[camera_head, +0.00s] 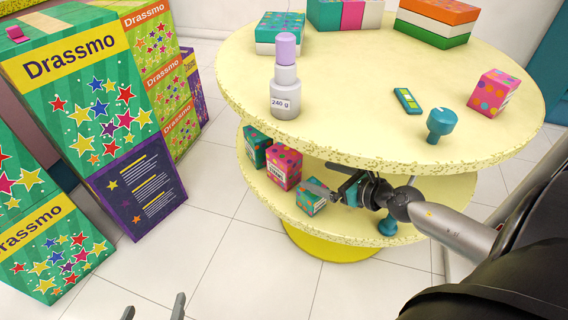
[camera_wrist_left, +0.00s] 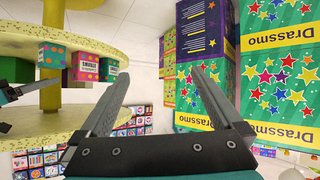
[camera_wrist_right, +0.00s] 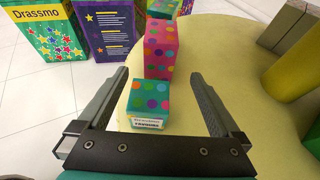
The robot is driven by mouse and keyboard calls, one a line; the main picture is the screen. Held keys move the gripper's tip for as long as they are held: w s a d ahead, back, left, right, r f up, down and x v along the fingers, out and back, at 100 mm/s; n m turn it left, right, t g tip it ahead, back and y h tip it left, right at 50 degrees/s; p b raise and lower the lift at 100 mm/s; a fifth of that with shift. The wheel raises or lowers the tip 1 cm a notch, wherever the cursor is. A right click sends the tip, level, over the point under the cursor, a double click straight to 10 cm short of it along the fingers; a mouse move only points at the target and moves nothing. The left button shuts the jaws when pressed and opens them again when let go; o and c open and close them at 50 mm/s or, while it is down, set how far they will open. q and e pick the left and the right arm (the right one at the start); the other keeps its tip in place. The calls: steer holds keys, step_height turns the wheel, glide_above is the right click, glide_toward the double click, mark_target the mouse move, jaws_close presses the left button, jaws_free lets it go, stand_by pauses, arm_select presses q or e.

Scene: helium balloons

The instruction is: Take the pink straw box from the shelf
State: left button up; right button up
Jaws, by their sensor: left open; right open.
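A pink box with coloured dots (camera_head: 283,168) stands on the lower shelf (camera_head: 262,203) of the round yellow table. It also shows in the right wrist view (camera_wrist_right: 161,48) and the left wrist view (camera_wrist_left: 85,68). A small teal dotted box (camera_head: 311,198) stands in front of it, and a teal box (camera_head: 257,147) stands behind. My right gripper (camera_head: 322,187) is open over the lower shelf. In the right wrist view the small teal box (camera_wrist_right: 149,100) sits between its spread fingers, with the pink box beyond. My left gripper (camera_wrist_left: 162,78) is open and empty, away from the shelf.
Large Drassmo boxes (camera_head: 85,80) stand at the left. The floor (camera_head: 225,240) between is clear.

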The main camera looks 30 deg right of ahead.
mark_target(294, 158)
steer(key=w, duration=0.2)
steer(key=w+a+p, duration=0.1)
steer(key=w, duration=0.2)
steer(key=shift+w, duration=0.35)
steer(key=shift+w+a, duration=0.25)
steer(key=shift+w, duration=0.75)
steer(key=shift+b+x, duration=0.7)
steer(key=shift+x, duration=0.65)
steer(key=shift+b+x, duration=0.35)
steer(key=shift+x, duration=0.4)
arm_select(q)
steer(key=shift+w+d+r+t+h, duration=0.1)
steer(key=shift+d+r+t+h, duration=0.15)
steer(key=shift+d+t, duration=0.2)
steer(key=shift+w+d+r+t+h, duration=0.1)
steer(key=shift+d+t+h, duration=0.15)
steer(key=shift+d+t, duration=0.2)
arm_select(e)
steer(key=shift+w+a+f, duration=0.1)
steer(key=shift+w+f, duration=0.05)
steer(key=shift+f, duration=0.05)
steer(key=c, duration=1.4)
